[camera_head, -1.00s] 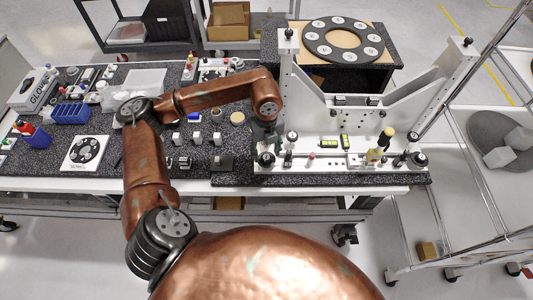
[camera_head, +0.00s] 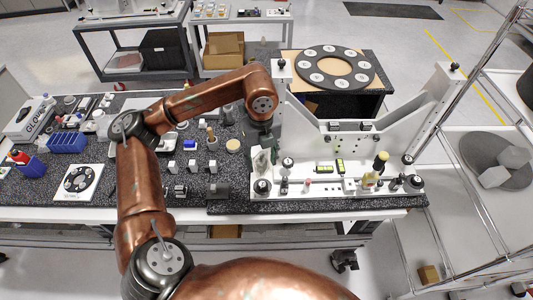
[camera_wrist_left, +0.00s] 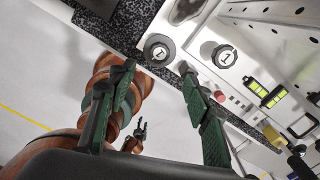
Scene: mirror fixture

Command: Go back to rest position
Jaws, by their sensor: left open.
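My left arm reaches over the bench in the head view. Its gripper (camera_head: 264,152) hangs at the left end of the white mirror fixture (camera_head: 345,183), small and partly hidden by the wrist. In the left wrist view the two green fingers (camera_wrist_left: 157,70) are spread apart with nothing between them. Beyond the fingertips are a round black knob marked 1 (camera_wrist_left: 159,50) and the fixture's white plate (camera_wrist_left: 262,40). A small dark gripper shape, which seems to be my right one (camera_wrist_left: 136,137), shows far below; its jaws are too small to judge.
The speckled bench (camera_head: 230,190) holds a blue bin (camera_head: 66,143), a white card with a dark disc (camera_head: 78,182) and several small parts left of the fixture. A large ring plate (camera_head: 336,52) lies behind it. A wire cart (camera_head: 440,190) stands at right.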

